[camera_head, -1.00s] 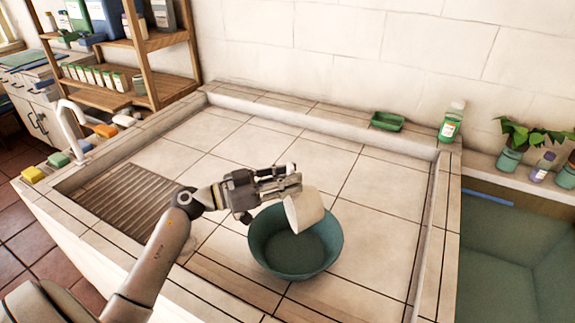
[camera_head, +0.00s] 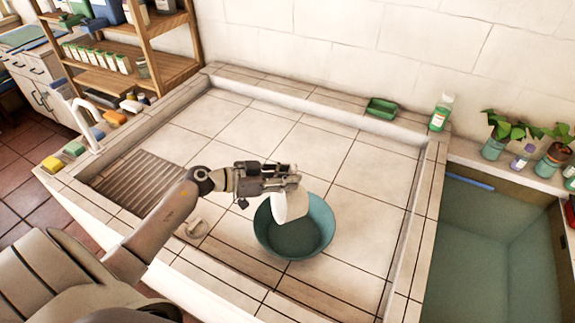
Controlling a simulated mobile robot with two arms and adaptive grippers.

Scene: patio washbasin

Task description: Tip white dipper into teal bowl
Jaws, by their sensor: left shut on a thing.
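The white dipper (camera_head: 290,206) is held in my left gripper (camera_head: 285,178), which is shut on it. The dipper is tilted and hangs over the left and back part of the teal bowl (camera_head: 324,238). The bowl stands upright on the tiled basin floor. The inside of the dipper is turned away, so I cannot see what it holds. The bowl's inside looks dark teal, and I cannot tell whether there is liquid in it. My right gripper is not in view.
A white tap (camera_head: 84,125) and a ribbed drain board (camera_head: 143,187) are at the left of the basin. A green soap dish (camera_head: 381,108) and a bottle (camera_head: 441,112) stand on the back ledge. A water-filled tank (camera_head: 480,250) is at the right.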

